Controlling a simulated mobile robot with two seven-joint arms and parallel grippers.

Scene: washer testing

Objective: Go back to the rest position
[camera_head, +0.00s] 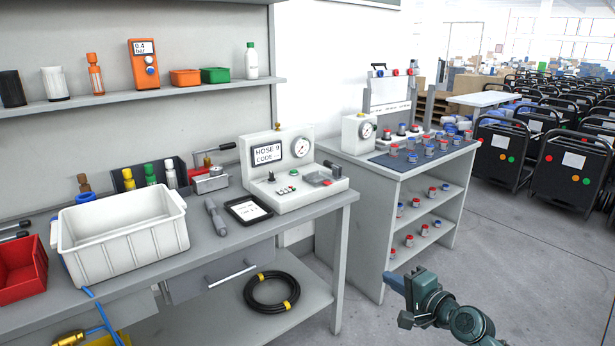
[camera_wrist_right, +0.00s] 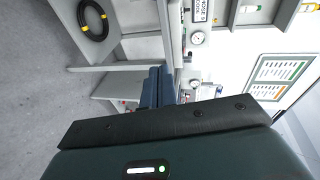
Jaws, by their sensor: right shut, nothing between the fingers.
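My right gripper (camera_head: 392,281) shows at the lower right of the head view, over the open floor in front of the benches. Its blue fingers are together with nothing between them, and it touches nothing. The right wrist view shows the same closed fingers (camera_wrist_right: 158,88) with the workbench beyond them. My left gripper is not in view.
A grey workbench (camera_head: 290,231) holds a white bin (camera_head: 120,258), a red bin and a gauge tester (camera_head: 290,178). A coiled black hose (camera_head: 271,291) lies on its lower shelf. A second bench with several small parts stands behind. Floor (camera_head: 520,260) at right is clear.

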